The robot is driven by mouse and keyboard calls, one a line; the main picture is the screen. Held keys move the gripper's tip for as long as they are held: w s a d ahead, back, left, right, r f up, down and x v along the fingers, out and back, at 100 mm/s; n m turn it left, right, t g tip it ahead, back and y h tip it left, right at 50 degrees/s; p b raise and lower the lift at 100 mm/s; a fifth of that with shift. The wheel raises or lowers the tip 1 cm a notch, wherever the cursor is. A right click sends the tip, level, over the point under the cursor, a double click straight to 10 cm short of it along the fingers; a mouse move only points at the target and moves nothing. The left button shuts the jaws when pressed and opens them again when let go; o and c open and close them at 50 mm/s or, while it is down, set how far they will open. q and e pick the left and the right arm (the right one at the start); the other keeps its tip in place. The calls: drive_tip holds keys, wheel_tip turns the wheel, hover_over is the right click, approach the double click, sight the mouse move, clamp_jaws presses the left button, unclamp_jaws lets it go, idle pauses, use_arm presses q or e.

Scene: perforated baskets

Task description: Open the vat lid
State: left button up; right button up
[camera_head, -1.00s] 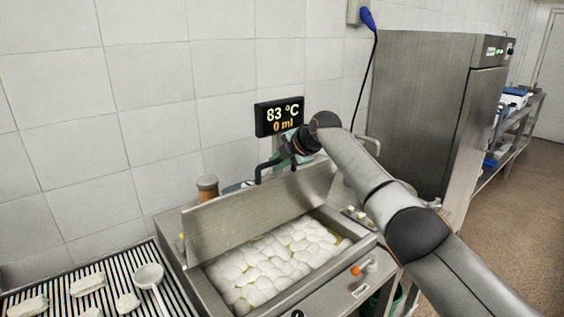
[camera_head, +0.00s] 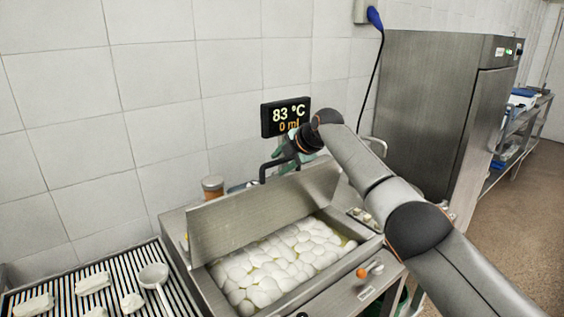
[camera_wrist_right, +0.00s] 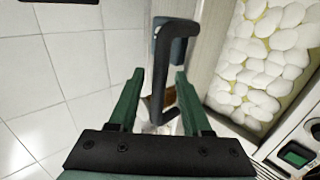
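The vat (camera_head: 345,284) is a steel basin filled with white rounded pieces. Its steel lid (camera_head: 262,213) stands raised and tilted up along the wall side, leaving the basin uncovered. The lid's black handle (camera_head: 264,174) shows at its top edge, and also in the right wrist view (camera_wrist_right: 160,75). My right gripper (camera_head: 287,153) is at the handle, beyond the lid. In the right wrist view, the green fingers of this gripper (camera_wrist_right: 158,88) are spread apart, with the handle between them and gaps on both sides. My left gripper is not in view.
A display (camera_head: 285,117) reading 83 °C and 0 ml is on the tiled wall. A brown-capped jar (camera_head: 212,188) stands behind the lid. A slatted rack (camera_head: 60,285) holds white pieces and a ladle (camera_head: 154,276). A steel cabinet (camera_head: 425,110) stands at the right.

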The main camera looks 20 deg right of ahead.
drive_tip(key=shift+d, duration=0.1)
drive_tip(key=shift+b+v, duration=0.7)
drive_tip(key=shift+v, duration=0.2)
drive_tip(key=b+v, duration=0.2)
drive_tip(key=v, duration=0.8)
drive_tip(key=shift+s+r, duration=0.2)
drive_tip(key=shift+s, duration=0.1)
